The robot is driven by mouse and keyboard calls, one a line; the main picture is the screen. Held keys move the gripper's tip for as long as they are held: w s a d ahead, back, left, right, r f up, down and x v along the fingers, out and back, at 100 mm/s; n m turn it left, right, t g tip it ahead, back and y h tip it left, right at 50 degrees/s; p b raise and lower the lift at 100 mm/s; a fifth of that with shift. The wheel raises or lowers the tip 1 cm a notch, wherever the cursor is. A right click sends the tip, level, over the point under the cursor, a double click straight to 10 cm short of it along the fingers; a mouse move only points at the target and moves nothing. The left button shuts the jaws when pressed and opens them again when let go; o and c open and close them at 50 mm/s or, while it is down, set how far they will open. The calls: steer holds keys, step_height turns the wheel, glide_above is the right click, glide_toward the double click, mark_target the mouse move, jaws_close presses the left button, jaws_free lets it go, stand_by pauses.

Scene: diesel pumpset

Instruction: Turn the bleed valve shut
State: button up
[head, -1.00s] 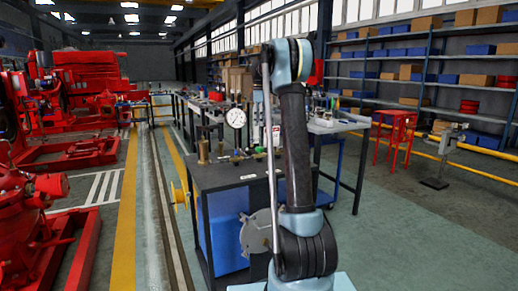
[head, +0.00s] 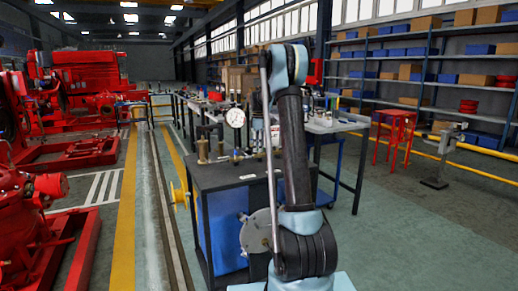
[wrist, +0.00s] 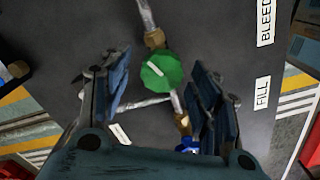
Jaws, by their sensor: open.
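A green faceted valve knob (wrist: 162,72) with a pale mark on top shows in the wrist view, on a thin metal pipe line with brass fittings. My gripper (wrist: 160,78) is open, with one finger to the left of the knob and the other to the right. Both fingers look apart from the knob. A BLEED label (wrist: 265,22) and a FILL label (wrist: 262,92) lie on the dark panel to the right. I cannot tell for sure which label belongs to the green knob. In the head view my arm hides the gripper and the knob.
In the head view the dark-topped cart (head: 222,178) carries a round gauge (head: 235,117) and brass fittings (head: 202,150). A small blue part (wrist: 188,148) sits below the knob in the wrist view. A long workbench (head: 345,124) stands behind. Open floor lies to the right.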

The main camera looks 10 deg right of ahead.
steer(key=c, duration=1.1)
steer(key=shift+o, duration=0.3)
steer(key=shift+d, duration=0.1)
